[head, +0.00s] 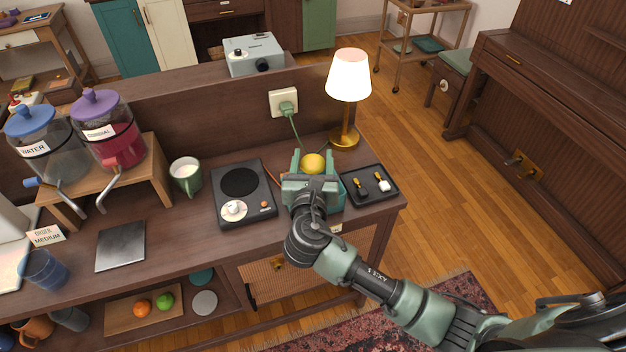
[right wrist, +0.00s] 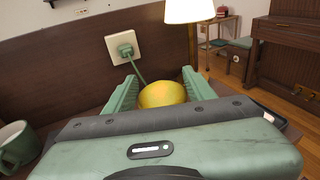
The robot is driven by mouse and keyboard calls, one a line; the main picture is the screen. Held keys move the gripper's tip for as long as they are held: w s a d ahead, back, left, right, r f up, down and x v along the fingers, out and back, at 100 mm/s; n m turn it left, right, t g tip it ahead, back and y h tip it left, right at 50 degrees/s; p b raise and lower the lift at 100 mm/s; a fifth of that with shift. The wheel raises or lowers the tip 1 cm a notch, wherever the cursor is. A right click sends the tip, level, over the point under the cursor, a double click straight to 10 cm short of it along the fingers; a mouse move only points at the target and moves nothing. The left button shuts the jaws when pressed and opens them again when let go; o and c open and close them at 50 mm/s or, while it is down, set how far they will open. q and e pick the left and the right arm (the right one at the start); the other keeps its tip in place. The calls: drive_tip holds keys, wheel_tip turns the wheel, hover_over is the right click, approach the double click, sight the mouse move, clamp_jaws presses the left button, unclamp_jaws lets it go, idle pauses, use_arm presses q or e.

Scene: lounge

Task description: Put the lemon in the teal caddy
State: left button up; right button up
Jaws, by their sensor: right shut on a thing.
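The yellow lemon (head: 313,163) is held between the green fingers of my right gripper (head: 312,166), over the back right part of the wooden sideboard. In the right wrist view the lemon (right wrist: 163,94) sits between the two fingers, its lower part hidden by the gripper body. My right gripper is shut on it. My left gripper is not in view.
A black tray (head: 369,186) with small items lies just right of the gripper, with a lit lamp (head: 347,80) behind. A hotplate (head: 242,193) and green mug (head: 186,174) stand left. A socket with a green plug (head: 287,106) is on the back panel.

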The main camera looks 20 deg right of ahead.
wheel_tip(320, 180, down, 7)
drive_tip(key=shift+r, duration=0.1)
idle(0.3)
drive_tip(key=shift+f+b, duration=0.4)
drive_tip(key=shift+f, duration=0.15)
drive_tip(key=shift+f, duration=0.1)
drive_tip(key=o, duration=1.4)
